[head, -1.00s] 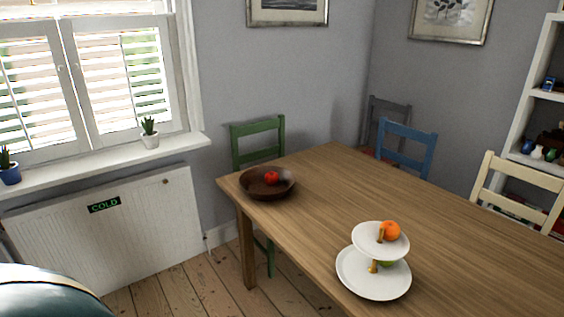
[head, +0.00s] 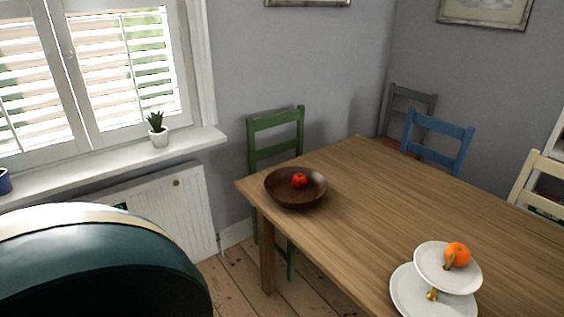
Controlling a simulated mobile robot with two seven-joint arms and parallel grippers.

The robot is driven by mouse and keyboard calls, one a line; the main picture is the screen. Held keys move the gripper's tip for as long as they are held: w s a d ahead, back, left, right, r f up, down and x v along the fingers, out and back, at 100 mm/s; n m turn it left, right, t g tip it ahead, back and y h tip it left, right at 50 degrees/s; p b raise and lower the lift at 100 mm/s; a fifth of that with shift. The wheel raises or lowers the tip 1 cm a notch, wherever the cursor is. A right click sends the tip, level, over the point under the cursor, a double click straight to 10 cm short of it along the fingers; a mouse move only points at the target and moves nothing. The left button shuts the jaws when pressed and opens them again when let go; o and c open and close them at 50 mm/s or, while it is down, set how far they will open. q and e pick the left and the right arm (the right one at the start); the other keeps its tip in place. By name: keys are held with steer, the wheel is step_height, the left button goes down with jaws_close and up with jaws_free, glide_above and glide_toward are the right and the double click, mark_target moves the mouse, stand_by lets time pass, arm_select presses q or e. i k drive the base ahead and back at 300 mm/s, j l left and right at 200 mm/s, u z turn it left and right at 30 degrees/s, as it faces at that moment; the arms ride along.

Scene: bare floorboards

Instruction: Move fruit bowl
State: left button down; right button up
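A dark brown wooden bowl (head: 296,194) stands upright on the near left corner of the wooden table (head: 380,215). A red fruit (head: 299,181), like an apple or tomato, lies in it. A white two-tier stand (head: 434,292) is on the table at the lower right, with an orange (head: 457,254) on its upper plate. Neither of my grippers is in view.
A green chair (head: 276,137) stands behind the bowl's corner. A blue chair (head: 436,145), a grey chair and a cream chair (head: 538,186) line the far side. A radiator (head: 185,200) is under the window sill. The tabletop between bowl and stand is clear.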

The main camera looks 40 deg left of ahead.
mark_target(277, 184)
steer(key=j+z, duration=0.3)
steer(key=j, duration=1.95)
